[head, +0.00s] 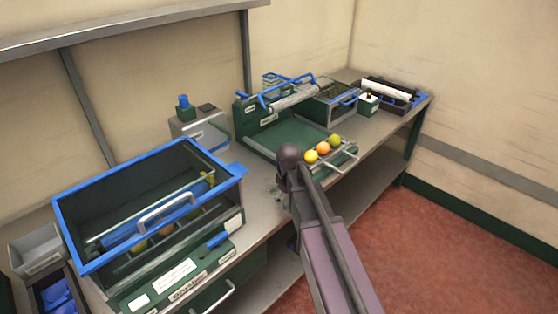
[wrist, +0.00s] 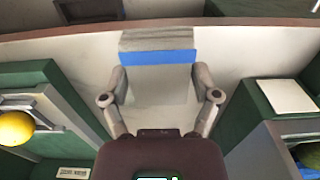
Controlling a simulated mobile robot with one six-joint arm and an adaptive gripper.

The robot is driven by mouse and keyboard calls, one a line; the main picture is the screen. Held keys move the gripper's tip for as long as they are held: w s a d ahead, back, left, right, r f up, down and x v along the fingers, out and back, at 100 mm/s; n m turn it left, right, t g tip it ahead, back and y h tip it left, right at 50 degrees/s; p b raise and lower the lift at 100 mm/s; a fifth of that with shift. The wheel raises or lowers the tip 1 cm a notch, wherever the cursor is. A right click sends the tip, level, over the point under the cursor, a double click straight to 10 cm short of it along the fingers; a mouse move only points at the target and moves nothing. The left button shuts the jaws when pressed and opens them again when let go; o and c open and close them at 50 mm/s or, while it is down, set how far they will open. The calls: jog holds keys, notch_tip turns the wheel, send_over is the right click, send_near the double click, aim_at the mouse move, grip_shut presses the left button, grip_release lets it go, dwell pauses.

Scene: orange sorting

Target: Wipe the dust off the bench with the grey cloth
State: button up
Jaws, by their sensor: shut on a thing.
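In the wrist view my gripper (wrist: 160,76) has its two fingers on either side of a grey cloth (wrist: 157,39) with a blue band across it, and is shut on it. The cloth lies flat or just above the pale bench top (wrist: 88,50), close to the bench edge; I cannot tell if it touches. In the head view my arm reaches over the bench (head: 257,212) between the blue-rimmed bin and the green tray machine. The cloth is hidden there. Small dark specks show beside my arm, but I cannot tell whether they are dust.
A blue-rimmed bin (head: 66,222) stands left of my arm. A green machine (head: 262,142) with a rack of oranges (head: 323,148) stands close on its right. A grey box (head: 192,128) is behind. A lower shelf (head: 345,172) runs under the bench.

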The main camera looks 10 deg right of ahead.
jog(key=shift+w+d, duration=0.1)
jog(key=shift+w, duration=0.05)
jog(key=w+d+r+p, duration=0.1)
jog(key=w+r+p, duration=0.2)
jog(key=w, duration=1.2)
jog(key=shift+w+d, duration=0.15)
jog(key=shift+w, duration=0.25)
jog(key=shift+f, duration=0.1)
